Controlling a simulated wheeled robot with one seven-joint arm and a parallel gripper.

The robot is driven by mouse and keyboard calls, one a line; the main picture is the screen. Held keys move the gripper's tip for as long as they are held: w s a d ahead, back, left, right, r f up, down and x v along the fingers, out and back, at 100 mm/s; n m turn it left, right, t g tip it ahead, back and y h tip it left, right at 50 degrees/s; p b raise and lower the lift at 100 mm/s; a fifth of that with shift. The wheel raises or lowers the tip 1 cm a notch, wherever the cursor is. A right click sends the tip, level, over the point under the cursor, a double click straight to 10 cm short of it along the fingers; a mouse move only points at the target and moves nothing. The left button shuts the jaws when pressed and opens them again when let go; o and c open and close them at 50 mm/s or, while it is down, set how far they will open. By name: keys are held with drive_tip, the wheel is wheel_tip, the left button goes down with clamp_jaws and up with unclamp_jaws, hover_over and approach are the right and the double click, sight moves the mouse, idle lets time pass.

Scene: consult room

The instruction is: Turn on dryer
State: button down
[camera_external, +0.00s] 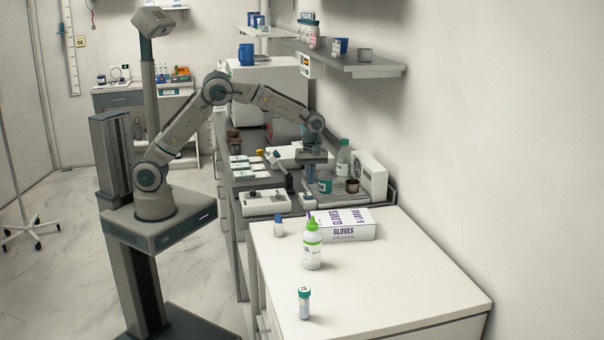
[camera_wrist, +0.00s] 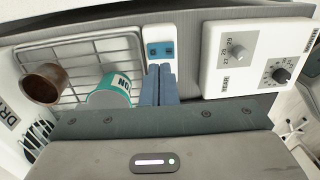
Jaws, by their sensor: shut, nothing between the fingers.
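The dryer (camera_external: 373,175) is a white box with a round vent, against the wall at the back of the bench. In the wrist view its cut-off "DRY" label (camera_wrist: 8,115) and dark grille show at the left edge. A wire drying rack (camera_wrist: 75,50) lies in front of it. My gripper (camera_external: 311,180) points down over the bench. Its blue-grey fingers (camera_wrist: 159,70) are shut and empty, with tips close to the panel's lower edge; I cannot tell whether they touch.
A brown cup (camera_wrist: 45,83) and a teal labelled cup (camera_wrist: 110,92) stand on the rack. A white two-knob device (camera_wrist: 255,55) is right of the panel. A clear bottle (camera_external: 343,158) stands behind the cups. A glove box (camera_external: 342,224) and green-capped bottle (camera_external: 312,248) are nearer the camera.

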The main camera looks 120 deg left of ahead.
sight(305, 196)
wheel_tip(305, 196, up, 9)
drive_tip(key=shift+w+a+b, duration=0.15)
drive_tip(key=shift+a+b, duration=0.05)
drive_tip(key=shift+b, duration=0.25)
drive_tip(key=shift+f, duration=0.15)
drive_tip(key=shift+d+r+g+h+b, duration=0.2)
drive_tip(key=shift+g+h+b, duration=0.1)
drive_tip(key=shift+b, duration=0.8)
drive_tip(key=f, duration=0.4)
drive_tip(key=s+f+p, duration=0.1)
drive_tip(key=f, duration=0.4)
drive_tip(key=d+f, duration=0.1)
drive_tip(key=f, duration=0.4)
drive_tip(key=shift+s, duration=0.25)
